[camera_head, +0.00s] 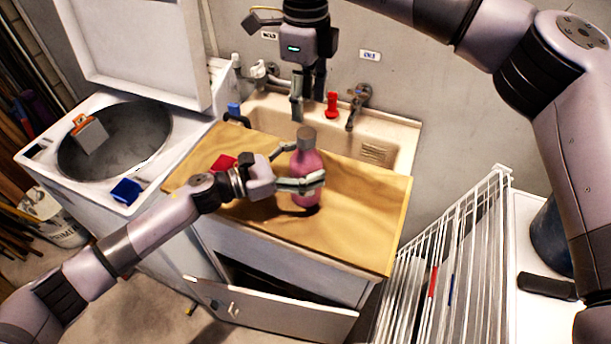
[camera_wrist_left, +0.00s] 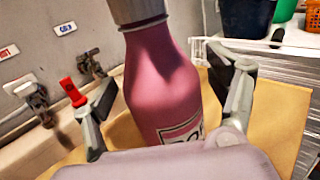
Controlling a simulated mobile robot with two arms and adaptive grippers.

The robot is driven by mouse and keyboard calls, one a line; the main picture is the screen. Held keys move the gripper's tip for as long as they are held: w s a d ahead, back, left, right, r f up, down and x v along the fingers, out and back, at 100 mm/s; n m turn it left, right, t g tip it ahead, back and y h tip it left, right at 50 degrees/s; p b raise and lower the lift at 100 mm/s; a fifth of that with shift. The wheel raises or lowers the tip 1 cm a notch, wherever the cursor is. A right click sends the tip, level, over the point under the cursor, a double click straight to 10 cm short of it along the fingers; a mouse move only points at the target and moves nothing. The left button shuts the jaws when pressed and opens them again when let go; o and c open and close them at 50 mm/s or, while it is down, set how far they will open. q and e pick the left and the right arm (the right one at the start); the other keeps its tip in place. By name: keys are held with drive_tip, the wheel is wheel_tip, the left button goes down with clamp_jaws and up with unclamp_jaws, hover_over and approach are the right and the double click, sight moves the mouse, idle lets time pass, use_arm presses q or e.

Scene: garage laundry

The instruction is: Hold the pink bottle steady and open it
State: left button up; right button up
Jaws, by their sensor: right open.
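The pink bottle (camera_head: 306,164) with its grey-brown cap (camera_head: 306,134) stands upright on the wooden board (camera_head: 365,195). It fills the middle of the left wrist view (camera_wrist_left: 165,85), its base hidden there. My left gripper (camera_head: 292,166) has one finger in front of the bottle and one behind. In the left wrist view its fingers (camera_wrist_left: 165,75) flank the bottle with narrow gaps; whether they press on it is unclear. My right gripper (camera_head: 308,102) points down, open and empty, above and behind the cap in the head view.
Behind the board is a sink (camera_head: 395,132) with a red-handled tap (camera_head: 332,104) and a grey tap (camera_head: 357,97). A red item (camera_head: 222,162) lies left of the bottle. An open washer (camera_head: 75,185) stands left. A white drying rack (camera_head: 470,235) stands right. The board's right side is clear.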

sight(306, 132)
use_arm(q)
drive_tip(key=shift+d, duration=0.1)
drive_tip(key=c, duration=0.4)
use_arm(e)
drive_tip(key=shift+d, duration=0.1)
use_arm(q)
clamp_jaws()
use_arm(e)
drive_tip(key=m, duration=1.8)
drive_tip(key=shift+m, duration=0.3)
drive_tip(key=m, duration=0.7)
drive_tip(key=shift+m, duration=0.3)
drive_tip(key=m, duration=0.4)
drive_tip(key=shift+m, duration=0.4)
drive_tip(key=shift+f+m, duration=0.3)
drive_tip(key=shift+f, duration=0.05)
wheel_tip(306, 132, down, 7)
drive_tip(key=shift+f, duration=0.2)
drive_tip(key=shift+c, duration=0.3)
